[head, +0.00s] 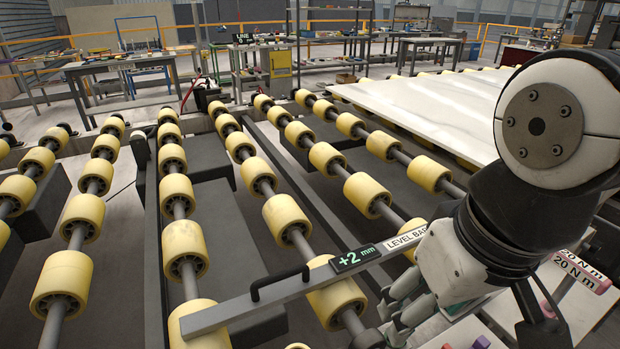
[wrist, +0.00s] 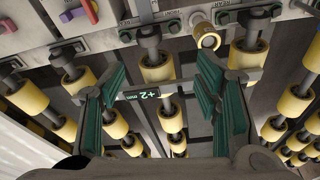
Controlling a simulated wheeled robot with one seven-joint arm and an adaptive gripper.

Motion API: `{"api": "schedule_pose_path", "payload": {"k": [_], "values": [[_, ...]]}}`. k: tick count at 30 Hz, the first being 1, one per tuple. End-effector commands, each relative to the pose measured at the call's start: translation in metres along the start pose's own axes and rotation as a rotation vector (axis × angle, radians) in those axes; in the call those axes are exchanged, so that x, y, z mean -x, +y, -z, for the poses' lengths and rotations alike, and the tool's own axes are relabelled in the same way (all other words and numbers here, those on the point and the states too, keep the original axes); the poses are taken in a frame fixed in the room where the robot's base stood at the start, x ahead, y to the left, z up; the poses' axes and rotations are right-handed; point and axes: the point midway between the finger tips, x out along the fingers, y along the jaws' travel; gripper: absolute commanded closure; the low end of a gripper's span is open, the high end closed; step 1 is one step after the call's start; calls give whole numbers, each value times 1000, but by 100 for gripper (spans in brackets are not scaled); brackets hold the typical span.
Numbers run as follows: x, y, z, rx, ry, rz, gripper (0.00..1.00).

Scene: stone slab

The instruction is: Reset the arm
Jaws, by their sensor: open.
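My gripper (head: 400,318) is at the lower right of the head view, over the near end of the roller bed. In the wrist view its green-padded fingers (wrist: 166,88) stand wide apart, with nothing gripped between them. A grey level bar (head: 232,308) with a black handle, a green "+2 mm" display and a "LEVEL BAR" label lies across the yellow rollers. The bar's display (wrist: 150,93) shows beyond and between the fingers in the wrist view. My gripper hides part of the bar's right end in the head view; I cannot tell the exact gap.
A white stone slab (head: 440,108) lies on the rollers behind my arm. Yellow rollers (head: 290,220) fill the middle. A tool marked "20 N m" (head: 578,268) is at the right edge. A brass-coloured cylinder (wrist: 207,41) shows in the wrist view. Workbenches (head: 120,65) stand farther back.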

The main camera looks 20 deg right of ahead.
Motion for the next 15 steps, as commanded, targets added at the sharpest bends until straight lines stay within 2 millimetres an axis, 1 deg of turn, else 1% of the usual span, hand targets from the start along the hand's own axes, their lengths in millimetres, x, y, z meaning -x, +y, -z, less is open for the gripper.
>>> {"api": "schedule_pose_path", "payload": {"k": [5, 8, 15], "values": [[0, 0, 0, 2, 0, 0, 43], [9, 0, 2, 3, 10, -2, 43], [58, 1, 11, 8, 89, -9, 43]]}}
